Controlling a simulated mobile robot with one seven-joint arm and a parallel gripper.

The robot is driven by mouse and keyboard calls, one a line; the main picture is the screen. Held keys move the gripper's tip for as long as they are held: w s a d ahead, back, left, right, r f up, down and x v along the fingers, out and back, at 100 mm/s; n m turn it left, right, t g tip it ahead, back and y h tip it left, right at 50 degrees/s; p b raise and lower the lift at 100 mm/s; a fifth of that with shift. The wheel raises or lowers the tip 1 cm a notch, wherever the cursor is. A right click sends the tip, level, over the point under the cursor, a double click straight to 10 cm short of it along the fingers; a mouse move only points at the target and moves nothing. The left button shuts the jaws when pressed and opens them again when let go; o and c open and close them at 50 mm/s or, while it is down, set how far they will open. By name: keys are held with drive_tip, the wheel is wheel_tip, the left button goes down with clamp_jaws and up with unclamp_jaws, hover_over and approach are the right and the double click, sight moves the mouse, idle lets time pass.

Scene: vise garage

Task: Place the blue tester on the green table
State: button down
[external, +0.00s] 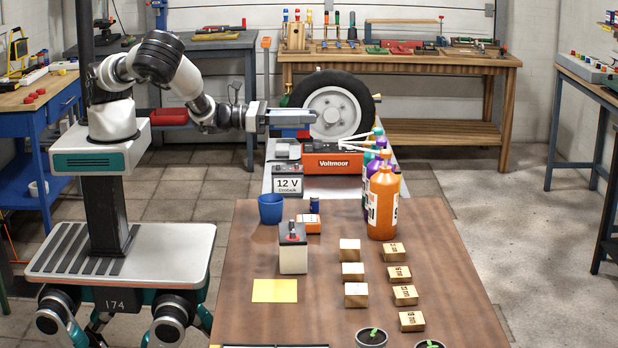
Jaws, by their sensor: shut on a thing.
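My gripper (304,117) is level in mid-air in front of the car wheel, above the back end of the low grey table. It is shut on a small blue-grey thing (288,117), which appears to be the blue tester. The fingers hide much of it, and its details are too small to tell. No green tabletop shows clearly. A green leg (4,302) shows at the lower left edge, and whatever it bears is out of view.
Below and right of my gripper stand a red Voltmoor box (333,164) and a 12 V battery (288,186). The brown table (240,325) holds a blue cup (271,209), bottles and wooden blocks. A blue workbench (22,128) stands left. Floor (450,250) is open at right.

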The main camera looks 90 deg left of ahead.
drive_tip(key=w+d+f+m+h+b, duration=0.1)
drive_tip(key=w+d+f+h+b, duration=0.15)
drive_tip(key=d, duration=0.35)
drive_tip(key=w+d+f+m+h+b, duration=0.1)
drive_tip(key=w+d+f+b, duration=0.1)
drive_tip(key=w+d+f, duration=0.3)
wheel_tip(320, 180, up, 8)
drive_tip(key=m+g+h+b, duration=0.5)
drive_tip(key=m+h+b, duration=0.2)
drive_tip(key=h+b, duration=0.3)
hover_over(342, 320)
drive_tip(key=b, duration=0.1)
drive_tip(key=y, duration=0.1)
wheel_tip(342, 320, down, 21)
drive_tip(key=shift+a+f+b, duration=0.1)
drive_tip(key=shift+b, duration=0.45)
drive_tip(key=shift+f, duration=1.95)
drive_tip(key=shift+f+b, duration=0.1)
drive_tip(key=shift+b, duration=0.25)
